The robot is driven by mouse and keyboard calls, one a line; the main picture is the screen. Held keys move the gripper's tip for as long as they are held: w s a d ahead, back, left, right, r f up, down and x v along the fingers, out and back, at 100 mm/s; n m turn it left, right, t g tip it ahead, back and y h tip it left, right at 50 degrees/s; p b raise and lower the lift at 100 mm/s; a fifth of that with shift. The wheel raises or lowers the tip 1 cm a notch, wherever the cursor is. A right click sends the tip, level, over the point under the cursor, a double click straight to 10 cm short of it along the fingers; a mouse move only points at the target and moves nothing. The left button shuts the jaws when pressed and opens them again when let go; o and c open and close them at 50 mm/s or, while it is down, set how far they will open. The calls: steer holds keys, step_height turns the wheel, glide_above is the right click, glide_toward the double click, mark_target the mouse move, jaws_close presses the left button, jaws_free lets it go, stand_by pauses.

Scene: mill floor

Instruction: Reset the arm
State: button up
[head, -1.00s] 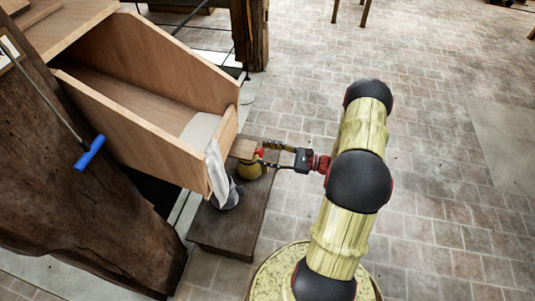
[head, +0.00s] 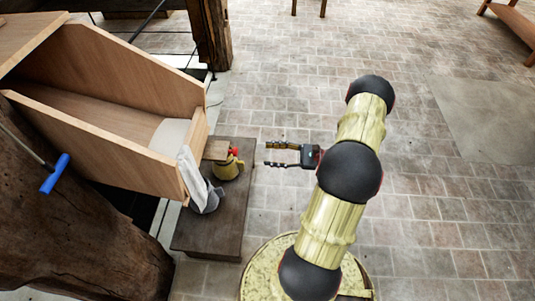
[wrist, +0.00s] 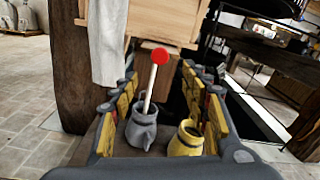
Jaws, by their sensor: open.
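My gripper (head: 267,154) is open and empty. In the head view it points left, over the tiled floor just right of the dark low platform (head: 212,222). A yellow jug (head: 228,169) stands on that platform, apart from my fingertips. A grey jug (head: 207,200) stands beside it, partly hidden by a hanging pale cloth (head: 187,172). In the wrist view the grey jug (wrist: 141,128) and the yellow jug (wrist: 187,139) show between my fingers. A pale stick with a red ball end (wrist: 159,57) rises by the grey jug.
A wooden chute (head: 105,110) with high sides overhangs the platform at the left. A thick dark timber post (head: 75,230) stands at the lower left, near a blue-handled rod (head: 55,174). The tiled floor to the right is open.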

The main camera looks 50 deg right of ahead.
stand_by(0.5)
steer(key=s+a+f+n+g, duration=0.1)
steer(key=s+a+f+g, duration=0.3)
steer(key=a, duration=0.1)
steer(key=s+a+r+n+g, duration=0.5)
steer(key=s+n+g, duration=0.1)
steer(key=g, duration=0.1)
steer(key=a+r+n+h, duration=0.3)
steer(key=a+r+n, duration=0.3)
steer(key=r, duration=0.4)
steer(key=a+r+n+t+h, duration=0.1)
steer(key=a+r+n+h, duration=0.3)
steer(key=r, duration=0.6)
steer(key=a+r+n+t+h, duration=0.1)
steer(key=a+r+n+h, duration=0.3)
steer(key=a+r+n, duration=0.4)
step_height(320, 180, up, 3)
steer(key=shift+s+a+r, duration=0.1)
steer(key=shift+s+a, duration=0.1)
steer(key=shift+a, duration=0.75)
steer(key=shift+c, duration=0.7)
